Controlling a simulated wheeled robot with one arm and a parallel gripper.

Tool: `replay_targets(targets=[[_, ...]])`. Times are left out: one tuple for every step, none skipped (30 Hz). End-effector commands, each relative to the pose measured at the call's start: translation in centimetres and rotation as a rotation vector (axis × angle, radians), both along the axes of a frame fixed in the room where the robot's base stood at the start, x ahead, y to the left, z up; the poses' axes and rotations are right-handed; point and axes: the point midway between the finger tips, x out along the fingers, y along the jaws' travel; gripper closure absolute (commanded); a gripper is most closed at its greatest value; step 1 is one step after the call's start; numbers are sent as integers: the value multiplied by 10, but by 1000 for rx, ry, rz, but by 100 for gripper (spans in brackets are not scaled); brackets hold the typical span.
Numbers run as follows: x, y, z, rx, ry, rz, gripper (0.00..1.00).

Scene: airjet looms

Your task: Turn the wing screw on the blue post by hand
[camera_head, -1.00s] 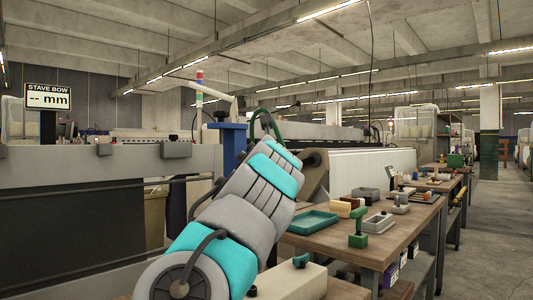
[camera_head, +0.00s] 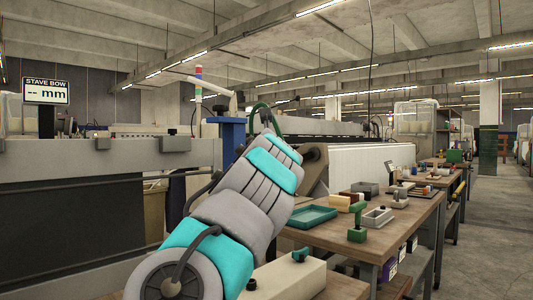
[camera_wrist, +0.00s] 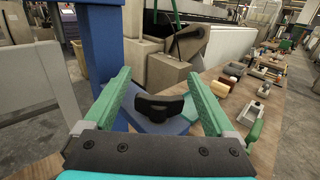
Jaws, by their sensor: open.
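The blue post (camera_wrist: 102,50) stands upright at the left of the wrist view, with a blue plate beside its foot. In the head view the blue post (camera_head: 231,140) rises behind my arm. A black wing screw (camera_wrist: 158,107) with two spread wings shows over the blue plate. My gripper (camera_wrist: 158,76) is open, with one green finger on each side of the wing screw. Gaps show between the fingers and the wings, and the gripper holds nothing. In the head view the wing screw cannot be made out, and my arm covers most of that area.
A wooden bench (camera_head: 400,228) with a green tray (camera_head: 304,217), a green stand (camera_head: 357,222) and small boxes lies to the right. A loom's grey beam (camera_head: 100,160) fills the left. The aisle (camera_head: 490,235) at far right is clear. A sign (camera_head: 46,90) reads "-- mm".

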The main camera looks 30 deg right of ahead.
Motion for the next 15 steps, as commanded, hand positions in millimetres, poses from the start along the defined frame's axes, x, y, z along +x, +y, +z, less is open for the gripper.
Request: replay_targets(targets=[[-6,4,0,-2,-1,1,10],[-10,7,0,-3,-1,2,10],[-15,9,0,-2,-1,2,10],[-20,11,-1,0,-1,2,10],[-25,12,-1,1,0,0,10],[-31,14,-1,1,-1,0,10],[-35,16,0,0,-2,0,10],[-39,19,0,0,-3,1,10],[-44,21,1,-3,-3,1,10],[-47,23,1,-3,-3,1,10],[-50,24,1,-2,-2,0,10],[-54,25,0,-1,-2,0,10],[-56,25,0,1,-1,0,10],[-58,26,0,1,-2,0,10],[-60,27,-1,2,-1,1,10]])
